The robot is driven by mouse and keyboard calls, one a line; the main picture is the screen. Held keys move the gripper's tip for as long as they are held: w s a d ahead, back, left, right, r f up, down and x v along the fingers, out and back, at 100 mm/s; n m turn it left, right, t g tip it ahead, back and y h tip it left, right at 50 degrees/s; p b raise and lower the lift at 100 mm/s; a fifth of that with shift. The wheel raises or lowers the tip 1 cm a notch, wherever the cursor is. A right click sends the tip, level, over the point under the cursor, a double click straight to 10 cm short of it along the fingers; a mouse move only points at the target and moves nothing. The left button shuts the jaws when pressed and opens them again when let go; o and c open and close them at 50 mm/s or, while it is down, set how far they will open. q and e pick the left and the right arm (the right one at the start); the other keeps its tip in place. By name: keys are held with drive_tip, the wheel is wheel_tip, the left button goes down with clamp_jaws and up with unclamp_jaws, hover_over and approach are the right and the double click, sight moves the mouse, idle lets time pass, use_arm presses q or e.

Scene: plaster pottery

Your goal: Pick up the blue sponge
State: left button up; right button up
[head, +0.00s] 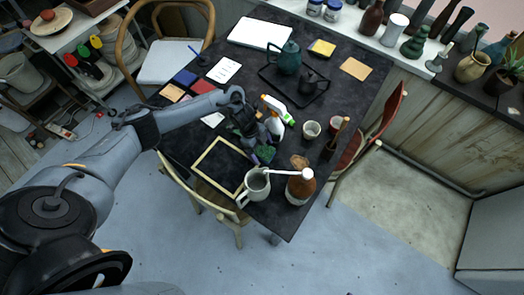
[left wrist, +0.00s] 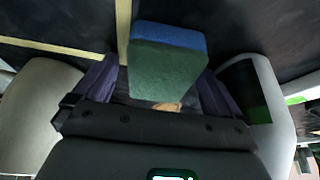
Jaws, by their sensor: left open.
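The sponge (head: 265,154) is a small green and blue block on the dark table, close to my left gripper in the head view. In the left wrist view the sponge (left wrist: 165,68) shows a blue strip along the top and a larger green face. My left gripper (head: 256,142) is low over the table beside the sponge. Its dark fingers (left wrist: 154,88) stand apart, one on each side of the sponge's lower part. I cannot tell whether they touch it. My right gripper is not in view.
A spray bottle (head: 276,122) stands close beside the gripper. A wooden frame (head: 208,150) lies left of the sponge. A black tray (head: 318,96) holds teapots farther back.

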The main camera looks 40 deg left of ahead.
sight(265, 151)
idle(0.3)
use_arm(q)
drive_tip(key=c, duration=1.1)
drive_tip(key=shift+o, duration=0.2)
drive_tip(key=shift+r, duration=0.1)
wheel_tip(265, 151, up, 4)
drive_tip(key=shift+f+p, duration=0.1)
drive_tip(key=shift+p, duration=0.3)
drive_tip(key=w+d+r, duration=0.2)
drive_tip(key=d+r, duration=0.5)
drive_tip(key=d, duration=0.4)
drive_tip(key=shift+w+d+p, duration=0.15)
drive_tip(key=shift+w+p, duration=0.25)
